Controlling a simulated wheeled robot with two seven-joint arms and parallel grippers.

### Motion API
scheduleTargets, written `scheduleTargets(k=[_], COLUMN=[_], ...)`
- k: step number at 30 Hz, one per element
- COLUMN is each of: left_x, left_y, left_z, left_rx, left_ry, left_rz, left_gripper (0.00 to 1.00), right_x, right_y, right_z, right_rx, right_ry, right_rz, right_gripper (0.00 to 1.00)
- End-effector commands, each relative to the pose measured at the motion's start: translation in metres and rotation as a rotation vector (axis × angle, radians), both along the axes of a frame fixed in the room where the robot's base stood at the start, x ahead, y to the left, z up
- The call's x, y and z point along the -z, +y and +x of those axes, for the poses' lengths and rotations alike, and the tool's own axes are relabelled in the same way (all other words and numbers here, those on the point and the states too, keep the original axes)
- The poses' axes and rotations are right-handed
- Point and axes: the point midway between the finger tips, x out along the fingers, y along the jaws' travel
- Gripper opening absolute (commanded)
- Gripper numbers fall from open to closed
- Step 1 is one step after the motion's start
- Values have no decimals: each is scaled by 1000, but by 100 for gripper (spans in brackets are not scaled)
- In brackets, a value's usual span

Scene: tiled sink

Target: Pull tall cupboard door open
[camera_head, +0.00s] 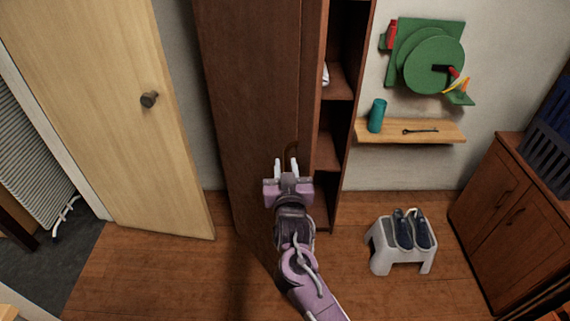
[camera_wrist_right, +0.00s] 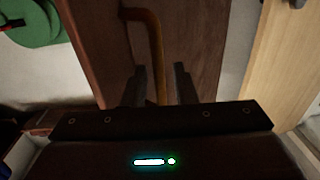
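The tall dark brown cupboard door (camera_head: 250,100) stands partly open in the head view, with the cupboard's shelves (camera_head: 336,82) showing to its right. Its curved handle (camera_head: 292,148) is near the door's right edge. My right gripper (camera_head: 286,164) is at the handle with its two fingers apart. In the right wrist view the brass-brown handle (camera_wrist_right: 156,45) runs down between the fingers of my right gripper (camera_wrist_right: 161,85), with gaps visible on both sides. Whether a finger touches it is unclear. My left gripper is not in view.
A light wooden door (camera_head: 95,100) with a round knob stands at left. A wall shelf (camera_head: 440,136) holds a teal cup. A white stool (camera_head: 384,254) bearing dark shoes and a brown cabinet (camera_head: 500,215) are at right. Wooden floor (camera_head: 150,270) is clear at lower left.

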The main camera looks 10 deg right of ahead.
Motion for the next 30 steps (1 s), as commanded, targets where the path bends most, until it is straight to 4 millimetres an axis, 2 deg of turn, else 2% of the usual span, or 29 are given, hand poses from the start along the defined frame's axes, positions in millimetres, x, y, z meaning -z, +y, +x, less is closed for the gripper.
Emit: scheduleTargets(k=[6,10,20,23,26,27,29,30], left_x=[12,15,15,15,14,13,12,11], left_y=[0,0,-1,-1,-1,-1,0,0], left_z=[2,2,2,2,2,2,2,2], left_rx=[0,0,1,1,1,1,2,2], left_ry=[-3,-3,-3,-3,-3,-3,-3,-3], left_rz=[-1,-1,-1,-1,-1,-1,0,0], left_gripper=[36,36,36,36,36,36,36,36], right_x=[3,2,0,1,18,32,59,81], right_y=[7,10,11,10,9,6,1,-5], right_z=[-39,-54,-60,-60,-59,-58,-58,-59], right_rx=[-2,-2,-2,-3,-27,-44,-81,-109], right_ry=[2,0,-1,0,7,13,30,47], right_rz=[1,1,0,0,16,32,70,108], right_gripper=[25,25,25,16,3,0,0,0])
